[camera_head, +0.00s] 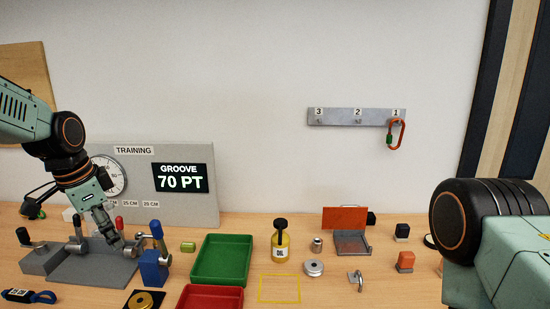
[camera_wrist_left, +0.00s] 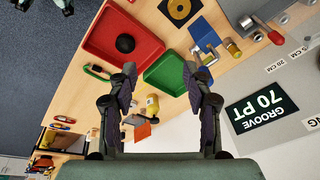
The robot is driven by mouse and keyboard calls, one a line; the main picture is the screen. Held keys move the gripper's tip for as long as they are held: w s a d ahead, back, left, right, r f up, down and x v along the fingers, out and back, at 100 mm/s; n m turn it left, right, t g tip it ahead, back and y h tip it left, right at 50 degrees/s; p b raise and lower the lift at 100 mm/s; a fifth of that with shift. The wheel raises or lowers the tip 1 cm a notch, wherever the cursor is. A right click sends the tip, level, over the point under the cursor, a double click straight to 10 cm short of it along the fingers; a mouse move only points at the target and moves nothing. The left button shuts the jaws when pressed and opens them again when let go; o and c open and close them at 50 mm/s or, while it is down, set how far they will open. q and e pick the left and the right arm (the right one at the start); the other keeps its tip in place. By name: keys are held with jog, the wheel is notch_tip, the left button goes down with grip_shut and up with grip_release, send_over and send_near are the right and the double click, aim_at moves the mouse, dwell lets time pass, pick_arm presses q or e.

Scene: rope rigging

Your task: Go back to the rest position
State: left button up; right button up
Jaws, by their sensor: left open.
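My left gripper (camera_head: 116,238) hangs at the left in the head view, pointing down. It overlaps a grey fixture (camera_head: 85,267) with cylindrical parts and a blue clamp; I cannot tell how far above it the gripper is. In the left wrist view the two fingers of my left gripper (camera_wrist_left: 160,78) are spread apart with nothing held between them. A green tray (camera_wrist_left: 165,72) lies beyond the fingers, and it also shows in the head view (camera_head: 221,258). My right arm shows only as a link at the lower right; its gripper is out of view.
A red tray (camera_head: 210,297), yellow bottle (camera_head: 281,246), yellow outlined square (camera_head: 280,288), padlock (camera_head: 356,280) and orange-backed holder (camera_head: 345,220) are on the table. A training panel (camera_head: 140,155) stands behind the fixture. A red carabiner (camera_head: 403,135) hangs at hook 1 of the wall rail (camera_head: 340,117).

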pick_arm(q)
jog(key=s+d+f+n, duration=0.2)
jog(key=s+d+f, duration=0.15)
jog(key=f, duration=0.45)
jog(key=s+d+f+n+g, duration=0.1)
jog(key=s+d+f, duration=0.1)
jog(key=s+f, duration=0.5)
jog(key=s+d+f+n, duration=0.2)
jog(key=s+d+f, duration=0.1)
jog(key=f, duration=0.7)
jog(key=s+d+f+n+g, duration=0.1)
jog(key=s+f+n, duration=0.25)
jog(key=s, duration=0.85)
jog(key=s+d+f+n+g, duration=0.15)
jog(key=s+f, duration=0.35)
jog(key=s, duration=0.7)
notch_tip(320, 180, down, 19)
jog(key=y+b, duration=0.1)
jog(key=b, duration=1.8)
jog(key=shift+w+a+t, duration=0.15)
jog(key=shift+a+t, duration=0.15)
jog(key=shift+t, duration=0.15)
jog(key=shift+r, duration=0.15)
